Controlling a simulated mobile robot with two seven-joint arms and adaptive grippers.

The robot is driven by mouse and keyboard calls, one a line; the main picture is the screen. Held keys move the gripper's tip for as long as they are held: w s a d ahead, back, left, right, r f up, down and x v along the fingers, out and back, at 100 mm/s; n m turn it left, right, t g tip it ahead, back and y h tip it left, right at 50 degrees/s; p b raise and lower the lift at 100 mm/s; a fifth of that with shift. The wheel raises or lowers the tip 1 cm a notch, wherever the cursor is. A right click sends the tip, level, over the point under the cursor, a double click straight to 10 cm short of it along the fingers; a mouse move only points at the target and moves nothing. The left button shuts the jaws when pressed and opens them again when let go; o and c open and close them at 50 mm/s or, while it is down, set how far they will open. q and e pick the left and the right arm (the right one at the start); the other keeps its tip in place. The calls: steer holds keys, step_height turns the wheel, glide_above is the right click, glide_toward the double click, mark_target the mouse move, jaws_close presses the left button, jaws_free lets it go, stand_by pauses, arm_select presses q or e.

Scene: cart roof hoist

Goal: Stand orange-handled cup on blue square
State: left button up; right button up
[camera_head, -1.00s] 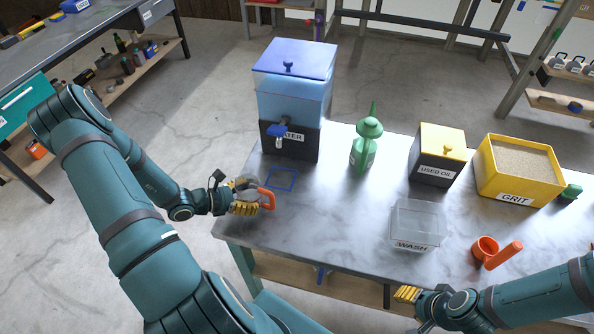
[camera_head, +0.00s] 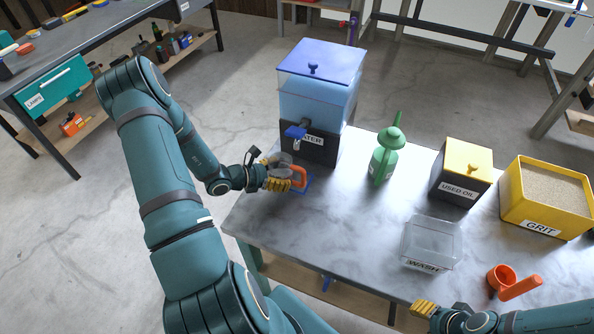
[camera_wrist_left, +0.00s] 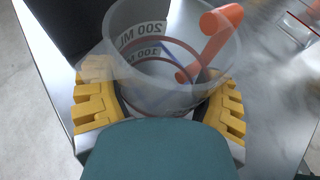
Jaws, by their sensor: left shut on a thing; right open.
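The clear cup (camera_wrist_left: 165,45) has an orange handle (camera_head: 299,178) and printed 200 ML and 100 ML marks. My left gripper (camera_head: 279,178) is shut around it with yellow fingers, also seen in the left wrist view (camera_wrist_left: 160,100). The cup looks upright at the blue square (camera_head: 308,183), below the water tank's tap. Cup and gripper hide most of the square; a blue line shows through the cup in the wrist view. I cannot tell whether the cup's base touches the table. My right gripper (camera_head: 424,309) is open and empty by the table's front edge.
The water tank (camera_head: 318,100) stands just behind the cup. A green bottle (camera_head: 384,160), used oil box (camera_head: 462,172), grit bin (camera_head: 545,195), wash tray (camera_head: 431,243) and orange scoop (camera_head: 512,285) stand farther right. The table's middle is clear.

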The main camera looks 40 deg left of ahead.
arm_select(q)
steer(key=shift+w+d, duration=0.35)
steer(key=shift+w, duration=0.45)
steer(key=w, duration=0.1)
steer(key=w+d, duration=0.1)
steer(key=w, duration=0.1)
steer(key=shift+w+d, duration=0.35)
steer(key=shift+s+f, duration=0.15)
steer(key=shift+f, duration=0.55)
steer(key=shift+a, duration=0.15)
steer(key=shift+f+b, duration=0.1)
steer(key=shift+b, duration=0.2)
steer(key=o, duration=1.2)
steer(key=shift+f, duration=0.1)
